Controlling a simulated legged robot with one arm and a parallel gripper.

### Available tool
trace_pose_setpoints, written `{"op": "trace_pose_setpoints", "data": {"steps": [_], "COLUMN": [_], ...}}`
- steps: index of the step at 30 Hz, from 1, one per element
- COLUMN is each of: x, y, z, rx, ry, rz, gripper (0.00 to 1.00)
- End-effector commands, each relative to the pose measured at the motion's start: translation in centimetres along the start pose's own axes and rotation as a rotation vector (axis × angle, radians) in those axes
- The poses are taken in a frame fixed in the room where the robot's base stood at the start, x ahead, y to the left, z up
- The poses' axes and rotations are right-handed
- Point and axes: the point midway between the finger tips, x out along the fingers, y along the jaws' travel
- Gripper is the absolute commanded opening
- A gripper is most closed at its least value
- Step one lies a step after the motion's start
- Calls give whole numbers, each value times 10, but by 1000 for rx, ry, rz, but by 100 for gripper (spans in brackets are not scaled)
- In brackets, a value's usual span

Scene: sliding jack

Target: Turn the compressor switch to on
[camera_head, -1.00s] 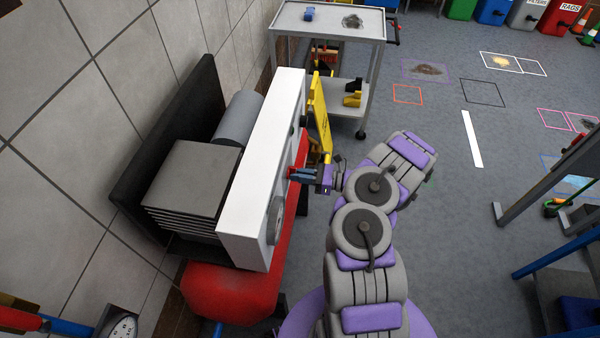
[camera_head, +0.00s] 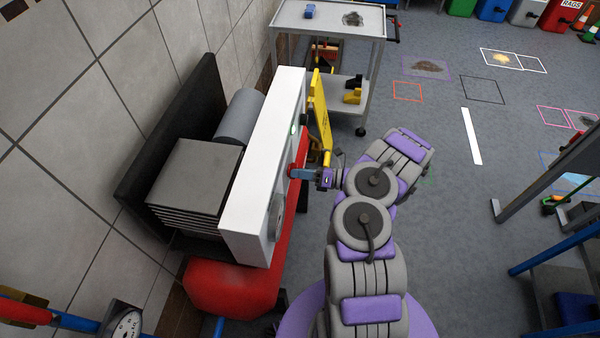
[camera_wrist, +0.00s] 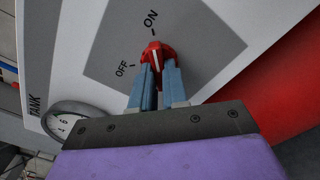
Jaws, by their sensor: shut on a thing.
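The compressor switch is a red knob (camera_wrist: 157,55) with a white line, on a grey plate (camera_wrist: 105,45) marked ON and OFF. In the wrist view its white line points up toward the ON mark. My gripper (camera_wrist: 160,80) has its two blue-grey fingers shut on the knob, covering its lower part. In the head view my gripper (camera_head: 303,173) reaches left to the white front panel (camera_head: 262,165) of the compressor, and a bit of the red knob (camera_head: 291,170) shows at its tips.
A round gauge (camera_wrist: 78,118) sits on the panel near the TANK label. The red tank (camera_head: 230,292) lies below. A yellow sign (camera_head: 319,112) stands just beyond my gripper, with a grey cart (camera_head: 330,22) behind. Open floor lies to the right.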

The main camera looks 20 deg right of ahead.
Motion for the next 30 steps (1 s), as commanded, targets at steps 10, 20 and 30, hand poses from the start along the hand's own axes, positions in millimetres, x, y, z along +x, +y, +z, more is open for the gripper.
{"op": "trace_pose_setpoints", "data": {"steps": [10, 20, 30], "x": [0, -1, -1], "y": [-2, -1, 1], "z": [4, 2, 1], "rx": [8, 8, 8], "ry": [-8, -6, -3], "rz": [-5, -4, -3], "gripper": [0, 33, 39]}}
